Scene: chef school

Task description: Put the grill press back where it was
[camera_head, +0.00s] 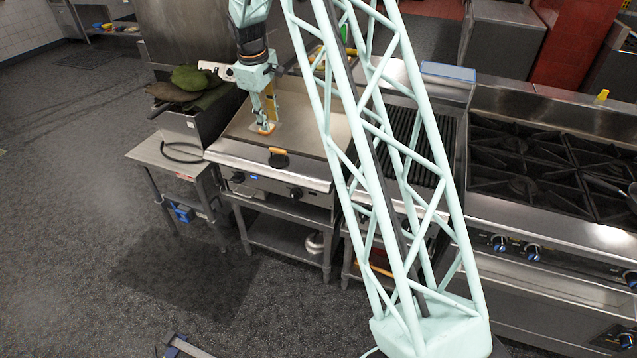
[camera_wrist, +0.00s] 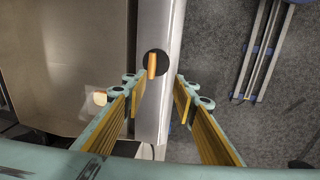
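The grill press (camera_head: 279,161), a round black disc with a light wooden handle, rests on the steel front ledge of the flat griddle. It also shows in the wrist view (camera_wrist: 146,62), on the ledge, just beyond and between my fingertips in the picture. My gripper (camera_head: 266,126) is over the griddle's front part in the head view, slightly behind and left of the press. In the wrist view my gripper (camera_wrist: 158,88) is open, with nothing between its fingers. The height gap to the press cannot be judged. The griddle plate (camera_head: 301,130) is largely bare.
Green cloth-like items (camera_head: 195,82) sit at the left. A ribbed grill (camera_head: 416,135) and a burner range (camera_head: 540,165) stand to the right.

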